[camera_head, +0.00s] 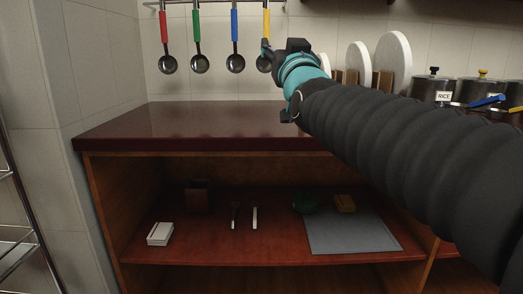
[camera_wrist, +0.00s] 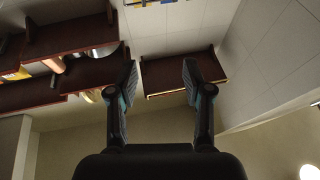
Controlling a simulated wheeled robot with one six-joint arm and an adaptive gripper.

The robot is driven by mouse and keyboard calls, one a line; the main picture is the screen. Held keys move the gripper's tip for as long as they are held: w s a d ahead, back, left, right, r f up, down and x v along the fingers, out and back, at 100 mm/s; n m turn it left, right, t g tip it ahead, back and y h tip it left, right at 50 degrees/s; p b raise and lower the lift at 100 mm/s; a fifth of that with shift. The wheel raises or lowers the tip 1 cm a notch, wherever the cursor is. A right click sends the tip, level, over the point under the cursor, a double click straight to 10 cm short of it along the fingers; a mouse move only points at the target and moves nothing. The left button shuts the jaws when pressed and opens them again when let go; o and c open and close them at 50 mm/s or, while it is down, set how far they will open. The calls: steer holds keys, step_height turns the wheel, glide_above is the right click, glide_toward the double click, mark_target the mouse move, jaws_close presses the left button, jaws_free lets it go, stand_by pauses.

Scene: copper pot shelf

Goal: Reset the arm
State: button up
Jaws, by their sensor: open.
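My gripper (camera_wrist: 159,72) shows in the wrist view with its two fingers spread apart and nothing between them. In the head view my arm reaches from the lower right up to the centre. There my gripper (camera_head: 268,50) is small and partly hidden behind the wrist. It appears above the dark red countertop (camera_head: 200,122), near the yellow-handled ladle (camera_head: 265,62). I cannot tell whether it touches the ladle.
Ladles with red (camera_head: 164,30), green and blue handles hang to the left. White plates (camera_head: 393,55) and dark pots (camera_head: 433,88) stand behind my arm. The shelf below holds a grey mat (camera_head: 350,235), a white box (camera_head: 160,234) and cutlery (camera_head: 254,217). The left countertop is clear.

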steer(key=s+d+f+g+h+p, duration=0.1)
steer(key=s+d+f+g, duration=0.15)
steer(key=f, duration=0.45)
steer(key=s+d+f+g+h+p, duration=0.1)
steer(key=s+d+f+g+p, duration=0.2)
steer(key=f, duration=0.4)
steer(key=s+d+f+g+h, duration=0.1)
steer(key=s+f+g, duration=0.2)
steer(key=s+f, duration=0.3)
steer(key=s+d+f+m+g+p, duration=0.1)
steer(key=s+f+g, duration=0.3)
steer(key=s+f, duration=0.4)
steer(key=s+d+f+m+g+h+p, duration=0.1)
steer(key=s+d+f+g, duration=0.2)
steer(key=s+f, duration=0.5)
steer(key=shift+d+f+g, duration=0.35)
steer(key=shift+d+f, duration=0.05)
steer(key=shift+d, duration=0.25)
steer(key=shift+w, duration=0.1)
